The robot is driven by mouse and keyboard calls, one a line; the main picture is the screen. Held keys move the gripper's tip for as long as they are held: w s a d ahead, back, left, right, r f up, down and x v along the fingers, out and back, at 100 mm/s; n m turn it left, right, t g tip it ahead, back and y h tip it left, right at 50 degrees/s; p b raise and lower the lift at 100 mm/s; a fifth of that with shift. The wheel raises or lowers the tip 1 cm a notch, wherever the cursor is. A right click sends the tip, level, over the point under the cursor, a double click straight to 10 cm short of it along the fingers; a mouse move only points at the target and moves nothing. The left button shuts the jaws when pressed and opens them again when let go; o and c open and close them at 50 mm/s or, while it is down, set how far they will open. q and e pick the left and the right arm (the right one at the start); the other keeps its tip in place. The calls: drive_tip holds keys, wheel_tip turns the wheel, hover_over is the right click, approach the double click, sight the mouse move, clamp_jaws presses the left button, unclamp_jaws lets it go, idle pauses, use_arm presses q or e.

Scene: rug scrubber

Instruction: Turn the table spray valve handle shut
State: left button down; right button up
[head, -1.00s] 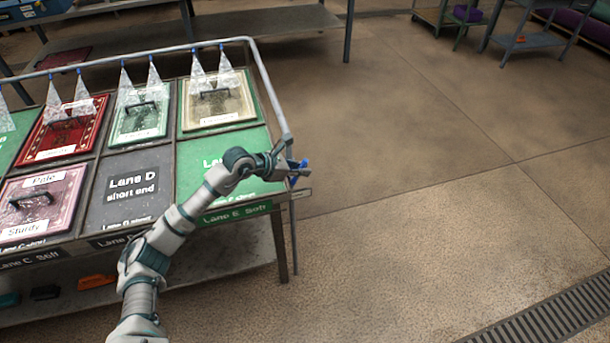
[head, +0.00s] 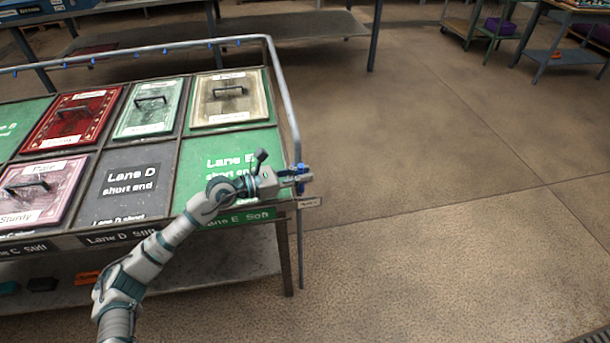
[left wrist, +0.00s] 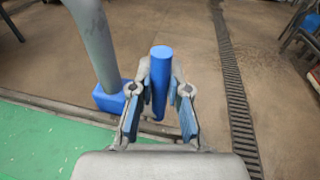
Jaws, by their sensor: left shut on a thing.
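The blue valve handle (left wrist: 161,75) stands between the finger pads of my left gripper (left wrist: 160,100) in the left wrist view, and the gripper is shut on it. In the head view my left gripper (head: 299,177) is at the table's right front corner, beside the grey spray pipe (head: 286,100). The blue valve body (left wrist: 112,97) sits on the pipe, just left of the fingers in the wrist view. In the head view the handle is mostly hidden by the gripper. The nozzles along the overhead pipe show no spray. My right gripper is not in view.
The table (head: 232,155) carries several rug samples with black handles in labelled lanes. Lane E's front green area is bare. Orange and dark items lie on its lower shelf (head: 190,280). Open floor lies to the right, with shelves and carts at the back.

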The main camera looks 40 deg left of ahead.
use_arm(q)
drive_tip(key=shift+f, duration=0.1)
drive_tip(key=c, duration=1.3)
unclamp_jaws()
drive_tip(key=shift+a, duration=0.1)
drive_tip(key=shift+o, duration=0.9)
drive_tip(key=shift+a, duration=0.15)
drive_tip(key=v, duration=1.2)
drive_tip(key=shift+a+f, duration=0.1)
